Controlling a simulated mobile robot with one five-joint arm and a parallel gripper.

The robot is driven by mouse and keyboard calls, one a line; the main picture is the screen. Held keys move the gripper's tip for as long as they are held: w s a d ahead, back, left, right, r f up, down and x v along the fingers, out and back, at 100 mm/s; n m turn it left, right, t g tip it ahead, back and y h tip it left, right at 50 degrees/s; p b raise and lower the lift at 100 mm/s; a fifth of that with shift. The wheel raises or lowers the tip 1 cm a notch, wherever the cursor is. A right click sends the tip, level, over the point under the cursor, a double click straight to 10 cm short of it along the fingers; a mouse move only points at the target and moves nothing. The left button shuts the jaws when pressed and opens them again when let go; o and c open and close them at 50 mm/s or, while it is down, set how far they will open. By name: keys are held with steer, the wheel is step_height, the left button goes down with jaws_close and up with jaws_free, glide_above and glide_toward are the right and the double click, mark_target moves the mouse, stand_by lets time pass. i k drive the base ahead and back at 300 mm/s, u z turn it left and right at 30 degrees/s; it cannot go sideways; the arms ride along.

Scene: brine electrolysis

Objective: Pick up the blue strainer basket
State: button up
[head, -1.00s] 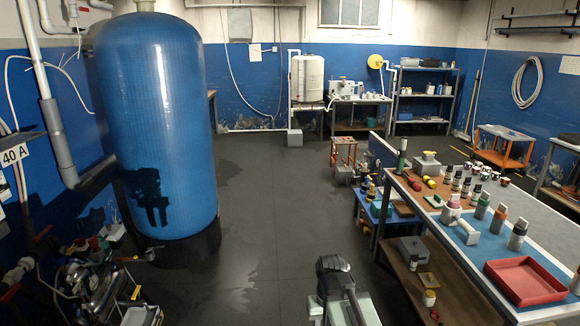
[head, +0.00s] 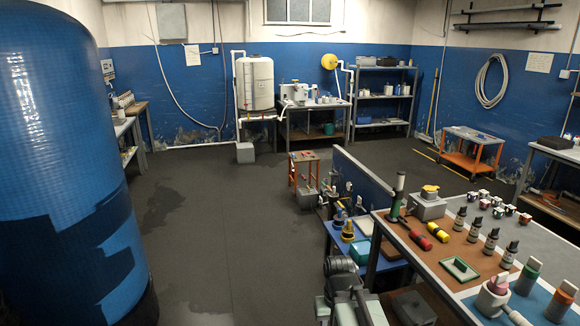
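I cannot pick out a blue strainer basket for certain in the head view. On the low blue-topped table (head: 336,236) are small blue and yellow items (head: 347,230) and a teal block (head: 360,252), too small to name surely. My folded arm shows at the bottom centre, in front of that table and left of the long workbench. Its dark, rounded end, which seems to be my gripper (head: 341,268), touches nothing that I can make out. Its fingers cannot be told apart.
A large blue tank (head: 65,170) stands close on the left. The long workbench (head: 540,217) on the right carries bottles, jars and tools. A small orange stool (head: 304,172) and a grey box (head: 245,153) stand ahead. The dark floor (head: 215,235) at centre-left is clear.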

mark_target(339, 219)
steer(key=z, duration=0.05)
steer(key=i, duration=2.1)
steer(key=u, duration=0.25)
steer(key=i, duration=2.7)
steer(key=u, duration=0.2)
